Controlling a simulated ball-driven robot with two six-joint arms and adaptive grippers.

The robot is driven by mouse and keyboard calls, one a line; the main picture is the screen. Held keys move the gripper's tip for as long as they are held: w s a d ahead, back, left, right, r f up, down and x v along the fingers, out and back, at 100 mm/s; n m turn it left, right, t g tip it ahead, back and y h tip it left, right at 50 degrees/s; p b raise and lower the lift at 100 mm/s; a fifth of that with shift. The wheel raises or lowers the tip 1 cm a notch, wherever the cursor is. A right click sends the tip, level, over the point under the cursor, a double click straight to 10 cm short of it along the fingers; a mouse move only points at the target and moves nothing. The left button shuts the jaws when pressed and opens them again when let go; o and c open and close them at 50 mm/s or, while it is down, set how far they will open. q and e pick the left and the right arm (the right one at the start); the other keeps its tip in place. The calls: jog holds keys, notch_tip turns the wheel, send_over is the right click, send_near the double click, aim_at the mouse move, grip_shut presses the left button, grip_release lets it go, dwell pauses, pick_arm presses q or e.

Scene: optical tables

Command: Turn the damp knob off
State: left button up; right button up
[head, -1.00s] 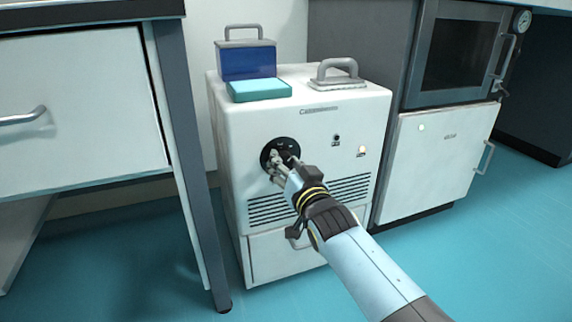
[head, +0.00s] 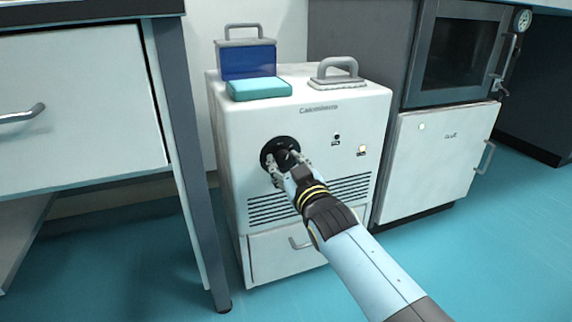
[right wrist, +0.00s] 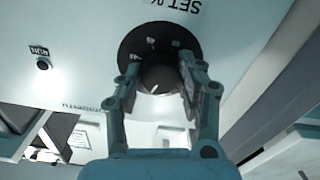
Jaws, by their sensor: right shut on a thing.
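The damp knob (head: 284,156) sits in a round black dial plate (head: 279,142) on the front of a white cabinet unit (head: 235,180). My right gripper (head: 282,168) reaches it from the lower right, and its fingers are at the knob. In the right wrist view the dark knob (right wrist: 160,77) lies between the two fingers of my right gripper (right wrist: 162,70), which is shut on it. White marks and "SET %" lettering show around the dial there. The knob's exact setting is hard to read. My left gripper is out of view.
A blue box (head: 247,60), a teal case (head: 259,89) and a grey-handled block (head: 337,76) sit on the unit. A small lit indicator (head: 362,149) is right of the dial. A bench leg (head: 190,170) stands close left; an oven cabinet (head: 435,160) stands right.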

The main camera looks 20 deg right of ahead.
jog(key=shift+f+n, duration=0.1)
jog(key=shift+n, duration=0.7)
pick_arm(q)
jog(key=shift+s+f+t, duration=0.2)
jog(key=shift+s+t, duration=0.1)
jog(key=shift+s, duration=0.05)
pick_arm(e)
jog(key=shift+n, duration=1.1)
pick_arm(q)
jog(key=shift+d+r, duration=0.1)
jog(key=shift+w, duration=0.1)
pick_arm(e)
jog(key=o, duration=1.2)
jog(key=shift+c, duration=0.2)
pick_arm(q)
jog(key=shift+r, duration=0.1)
pick_arm(e)
jog(key=s, duration=1.2)
jog(key=shift+d, duration=0.2)
